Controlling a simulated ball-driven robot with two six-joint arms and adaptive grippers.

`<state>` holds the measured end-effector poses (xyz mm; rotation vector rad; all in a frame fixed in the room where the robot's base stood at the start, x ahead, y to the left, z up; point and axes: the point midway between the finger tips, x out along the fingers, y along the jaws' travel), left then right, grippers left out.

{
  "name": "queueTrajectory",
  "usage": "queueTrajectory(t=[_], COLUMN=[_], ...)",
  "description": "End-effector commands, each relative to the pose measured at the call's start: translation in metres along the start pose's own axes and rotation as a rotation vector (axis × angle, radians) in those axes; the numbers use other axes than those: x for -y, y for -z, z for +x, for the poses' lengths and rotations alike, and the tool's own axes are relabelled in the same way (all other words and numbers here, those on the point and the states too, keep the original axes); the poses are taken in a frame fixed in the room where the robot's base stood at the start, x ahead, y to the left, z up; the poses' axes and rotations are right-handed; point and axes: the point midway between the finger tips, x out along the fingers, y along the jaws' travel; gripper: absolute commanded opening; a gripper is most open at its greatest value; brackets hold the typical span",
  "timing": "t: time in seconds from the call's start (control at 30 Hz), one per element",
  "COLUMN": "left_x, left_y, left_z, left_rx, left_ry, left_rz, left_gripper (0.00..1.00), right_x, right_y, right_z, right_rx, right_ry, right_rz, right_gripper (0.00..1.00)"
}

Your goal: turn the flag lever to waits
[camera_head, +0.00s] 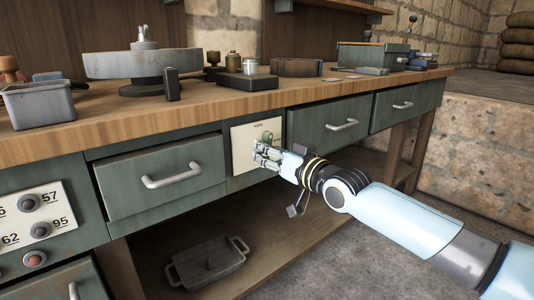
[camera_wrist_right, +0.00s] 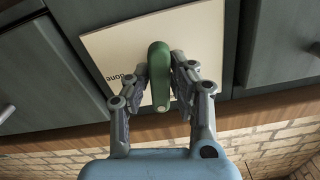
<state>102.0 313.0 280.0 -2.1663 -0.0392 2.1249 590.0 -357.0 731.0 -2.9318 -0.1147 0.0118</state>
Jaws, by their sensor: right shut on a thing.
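The green flag lever (camera_head: 267,136) sits on a cream panel (camera_head: 239,143) in the front of the bench, between two drawers. In the right wrist view the lever (camera_wrist_right: 160,72) is a rounded green bar standing between my fingers. The panel (camera_wrist_right: 112,45) there carries the word "done", upside down, beside the lever. Other lettering is hidden or too small to read. My right gripper (camera_head: 264,153) reaches the panel from the right and is shut on the lever; its fingers (camera_wrist_right: 160,78) flank both sides. My left gripper is out of view.
Drawers with handles flank the panel (camera_head: 172,177) (camera_head: 343,124). A button panel (camera_head: 38,228) is at left. The bench top (camera_head: 130,120) overhangs above, holding a grey bin (camera_head: 40,104) and a round turntable (camera_head: 140,65). A grey tray (camera_head: 208,263) lies on the lower shelf.

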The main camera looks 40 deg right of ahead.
Motion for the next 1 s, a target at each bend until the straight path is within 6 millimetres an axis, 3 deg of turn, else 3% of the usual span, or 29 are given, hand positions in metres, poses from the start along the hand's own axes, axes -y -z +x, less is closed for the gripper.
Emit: queueTrajectory(t=[0.4,0.97,1.0], left_x=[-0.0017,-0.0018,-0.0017], left_y=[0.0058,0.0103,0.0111], left_z=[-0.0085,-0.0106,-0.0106], left_rx=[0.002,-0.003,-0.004], left_ry=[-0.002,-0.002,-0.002], left_rz=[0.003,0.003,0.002], left_gripper=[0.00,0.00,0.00], right_x=[-0.0010,-0.0012,-0.0012], right_y=[-0.0017,-0.0018,-0.0018], right_z=[-0.0005,-0.0006,-0.0006], right_rx=[0.003,0.004,0.004], right_ry=[-0.001,-0.001,-0.001], right_rz=[-0.195,-0.224,-0.224], right_gripper=[0.00,0.00,0.24])
